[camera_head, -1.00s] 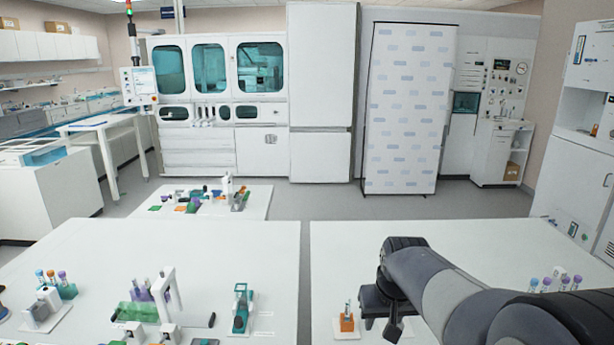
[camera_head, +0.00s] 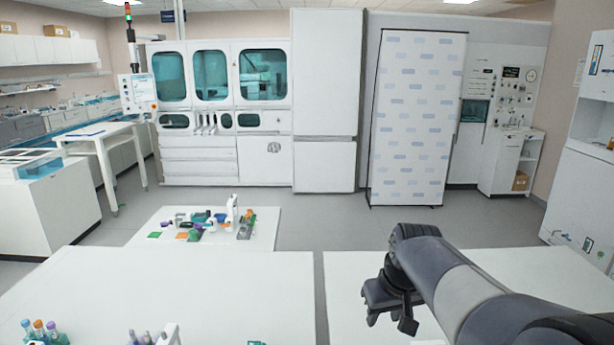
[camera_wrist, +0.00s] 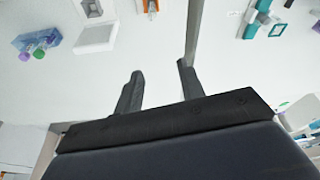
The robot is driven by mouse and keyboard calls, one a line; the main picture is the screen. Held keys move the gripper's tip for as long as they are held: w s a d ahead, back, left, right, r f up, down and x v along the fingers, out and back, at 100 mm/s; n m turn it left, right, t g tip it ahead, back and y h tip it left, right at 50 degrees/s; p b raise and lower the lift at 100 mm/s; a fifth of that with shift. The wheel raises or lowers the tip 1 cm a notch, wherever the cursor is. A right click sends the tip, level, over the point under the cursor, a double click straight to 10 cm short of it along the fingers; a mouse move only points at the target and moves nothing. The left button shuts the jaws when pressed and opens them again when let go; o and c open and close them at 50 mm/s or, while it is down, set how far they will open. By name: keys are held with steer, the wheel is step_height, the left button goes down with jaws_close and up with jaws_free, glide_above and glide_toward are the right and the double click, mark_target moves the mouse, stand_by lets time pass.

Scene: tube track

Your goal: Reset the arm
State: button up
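My gripper (camera_head: 390,319) hangs over the right white table (camera_head: 350,290) in the head view, at the end of my dark grey arm. In the wrist view my gripper (camera_wrist: 158,84) has its two dark fingers apart, with nothing between them. White tabletop shows beyond the fingertips. My arm is bent forward and down, reaching in from the lower right of the head view.
The wrist view shows a blue tube rack (camera_wrist: 38,42), a white tray (camera_wrist: 97,37), an orange block (camera_wrist: 150,6) and a teal device (camera_wrist: 262,20), all apart from my fingers. Capped tubes (camera_head: 40,330) stand on the left table (camera_head: 200,285). A smaller cluttered table (camera_head: 262,238) stands behind.

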steer(key=shift+s+d+f, duration=0.1)
steer(key=shift+s+f, duration=0.05)
steer(key=shift+f, duration=1.2)
steer(key=shift+s+f, duration=0.1)
steer(key=shift+f, duration=1.25)
steer(key=shift+s, duration=0.1)
